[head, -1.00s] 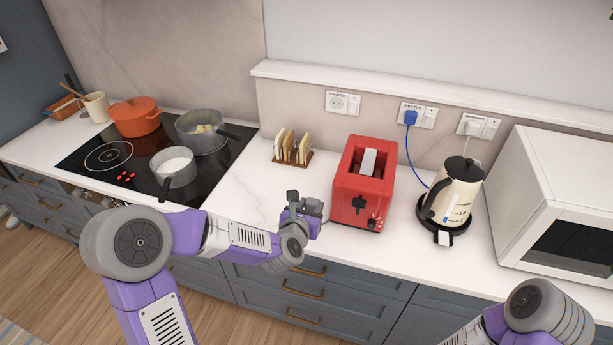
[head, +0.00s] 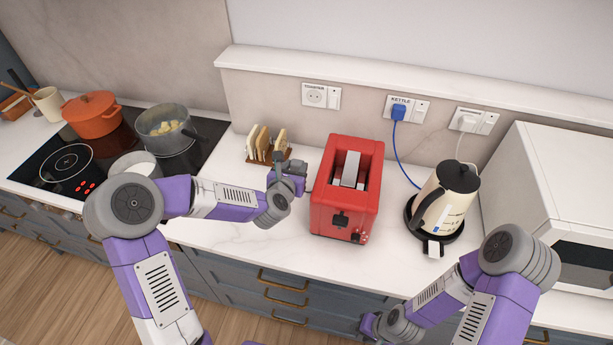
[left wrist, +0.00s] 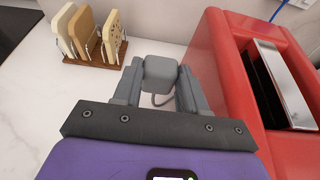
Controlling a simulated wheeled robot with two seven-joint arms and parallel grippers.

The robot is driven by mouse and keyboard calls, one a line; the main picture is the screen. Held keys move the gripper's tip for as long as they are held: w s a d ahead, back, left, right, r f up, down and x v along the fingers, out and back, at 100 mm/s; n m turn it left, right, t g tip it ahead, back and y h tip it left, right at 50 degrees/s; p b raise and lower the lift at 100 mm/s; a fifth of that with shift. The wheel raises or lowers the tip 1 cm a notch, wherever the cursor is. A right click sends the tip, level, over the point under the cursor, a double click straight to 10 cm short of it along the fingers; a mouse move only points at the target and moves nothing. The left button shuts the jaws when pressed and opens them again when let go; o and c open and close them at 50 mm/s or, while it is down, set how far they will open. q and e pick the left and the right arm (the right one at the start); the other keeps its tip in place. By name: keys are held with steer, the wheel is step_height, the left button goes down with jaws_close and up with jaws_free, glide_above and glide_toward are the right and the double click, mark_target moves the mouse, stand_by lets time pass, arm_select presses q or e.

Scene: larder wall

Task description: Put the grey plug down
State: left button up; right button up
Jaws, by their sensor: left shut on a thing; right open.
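The grey plug (left wrist: 160,74) is between the two fingers of my left gripper (left wrist: 158,85) in the left wrist view, with a bit of grey cord showing below it. My left gripper is shut on it, just left of the red toaster (head: 346,190). In the head view my left gripper (head: 287,172) hides most of the plug. I cannot tell how high the plug is above the worktop (head: 245,232). My right gripper (head: 370,325) is low, in front of the worktop's front edge; its fingers are hard to make out.
A toast rack (head: 268,150) stands just behind my left gripper. The toaster socket (head: 315,95) on the wall is empty; a blue plug (head: 398,112) is in the kettle socket. A kettle (head: 445,205) stands right of the toaster. The worktop left of the toaster is mostly clear.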

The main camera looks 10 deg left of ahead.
mark_target(297, 160)
arm_select(q)
steer(key=x, duration=0.1)
steer(key=p+x, duration=0.1)
steer(key=x, duration=0.1)
steer(key=p+x, duration=0.1)
steer(key=shift+w+a+r, duration=0.1)
steer(key=shift+w+a, duration=0.2)
steer(key=f, duration=0.6)
steer(key=shift+w+f, duration=0.15)
steer(key=shift+w, duration=0.1)
steer(key=shift+f, duration=2)
arm_select(e)
steer(key=r, duration=0.2)
steer(key=shift+s+a+r, duration=0.1)
steer(key=shift+s+r, duration=0.1)
steer(key=shift+r, duration=0.2)
arm_select(q)
steer(key=shift+f+b, duration=0.6)
steer(key=shift+b, duration=0.3)
arm_select(e)
steer(key=shift+f, duration=0.85)
arm_select(q)
steer(key=o, duration=1.2)
steer(key=shift+c, duration=0.2)
arm_select(e)
steer(key=shift+r, duration=0.1)
arm_select(q)
steer(key=shift+r, duration=0.1)
